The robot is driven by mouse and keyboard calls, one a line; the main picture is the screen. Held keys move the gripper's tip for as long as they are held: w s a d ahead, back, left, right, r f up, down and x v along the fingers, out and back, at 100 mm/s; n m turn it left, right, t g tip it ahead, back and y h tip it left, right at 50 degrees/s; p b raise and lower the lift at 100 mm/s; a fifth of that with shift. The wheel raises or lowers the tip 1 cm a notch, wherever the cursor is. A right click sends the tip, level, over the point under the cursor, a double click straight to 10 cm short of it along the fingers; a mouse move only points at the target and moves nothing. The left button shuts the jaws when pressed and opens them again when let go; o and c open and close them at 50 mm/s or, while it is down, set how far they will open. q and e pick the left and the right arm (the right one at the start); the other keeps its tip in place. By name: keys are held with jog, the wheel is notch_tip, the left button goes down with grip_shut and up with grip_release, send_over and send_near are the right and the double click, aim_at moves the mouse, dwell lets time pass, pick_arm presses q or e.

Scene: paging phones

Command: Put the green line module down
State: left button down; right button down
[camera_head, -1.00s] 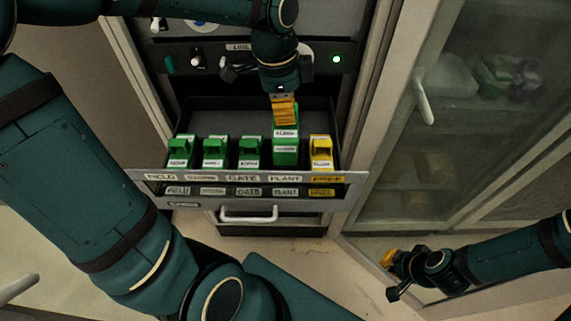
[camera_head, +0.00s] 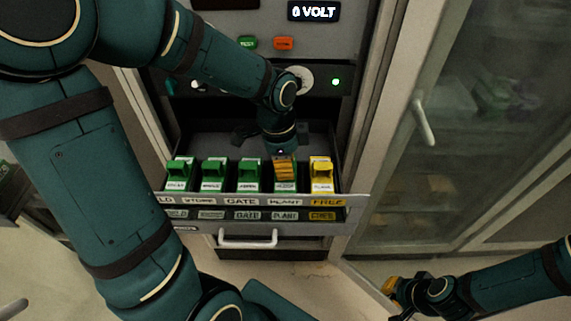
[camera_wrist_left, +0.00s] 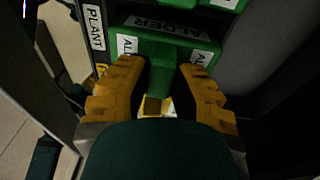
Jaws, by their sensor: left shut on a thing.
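The green line module (camera_head: 285,186) is in the drawer's row above the PLANT label, level with its neighbours. It shows in the left wrist view as a green block with a raised grip and a label reading ALDER (camera_wrist_left: 165,45). My left gripper (camera_head: 284,172) comes down from above, its orange fingers shut on the module's grip. Both fingers also show in the left wrist view (camera_wrist_left: 160,95). The module's underside is hidden. My right gripper (camera_head: 391,287) is at the lower right, away from the drawer; its finger opening is unclear.
The open drawer (camera_head: 205,227) holds several other green modules (camera_head: 213,175) to the left and a yellow module (camera_head: 321,175) to the right above the FREE label. A display (camera_head: 314,11) reads 0 VOLT, and a green lamp (camera_head: 336,82) is lit. A glass-door cabinet (camera_head: 480,130) stands right.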

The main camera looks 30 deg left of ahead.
pick_arm(q)
jog(key=shift+s+r, duration=0.1)
jog(key=c, duration=0.9)
grip_release()
jog(key=shift+r, duration=0.15)
jog(key=r, duration=0.4)
jog(key=a+r+p, duration=0.1)
jog(key=r, duration=0.2)
jog(key=r+p, duration=0.1)
jog(key=r, duration=0.3)
jog(key=shift+a+r, duration=0.3)
jog(key=shift+r, duration=0.05)
